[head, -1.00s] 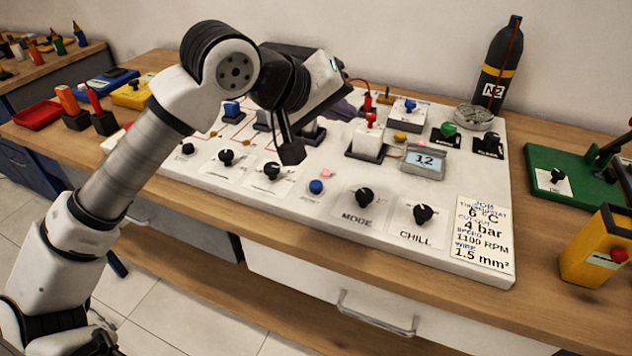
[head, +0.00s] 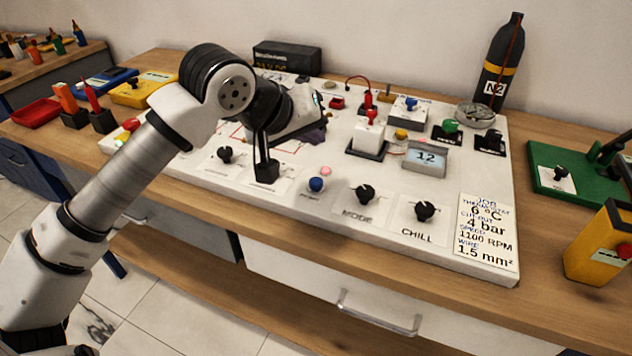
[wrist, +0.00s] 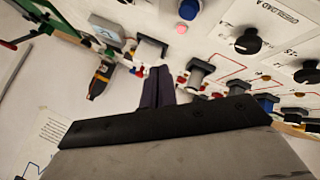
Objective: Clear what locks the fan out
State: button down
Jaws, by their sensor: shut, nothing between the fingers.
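The white panel (head: 335,215) lies tilted on the bench. A blue push button (head: 316,184) with a small label I cannot read sits near its front edge, with a pink lamp (head: 326,170) behind it. The wrist view shows the button (wrist: 188,9) and lamp (wrist: 181,28) at the top. My gripper (head: 266,176) is shut and empty, pointing down left of the button, in front of a dial. It also shows in the wrist view (wrist: 158,76). I cannot tell whether it touches the panel. No part is readable as belonging to the fan.
A MODE knob (head: 365,194) and a CHILL knob (head: 424,211) stand right of the button. Another black knob (head: 225,154) is to the left. A job card (head: 485,232) lies at the right.

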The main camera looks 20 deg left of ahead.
jog(key=b, duration=0.3)
send_over(312, 186)
notch_tip(312, 186, down, 6)
jog(key=shift+r, duration=0.25)
jog(key=shift+f+b, duration=0.5)
jog(key=shift+b, duration=0.2)
jog(key=shift+f, duration=0.1)
dwell(1.0)
jog(key=shift+f+b, duration=0.35)
jog(key=shift+b, duration=0.45)
jog(key=shift+f+b, duration=0.5)
jog(key=shift+b, duration=0.35)
dwell(0.3)
jog(key=shift+r, duration=0.1)
jog(key=shift+r+p, duration=0.3)
jog(key=shift+r, duration=0.55)
jog(key=shift+r, duration=0.1)
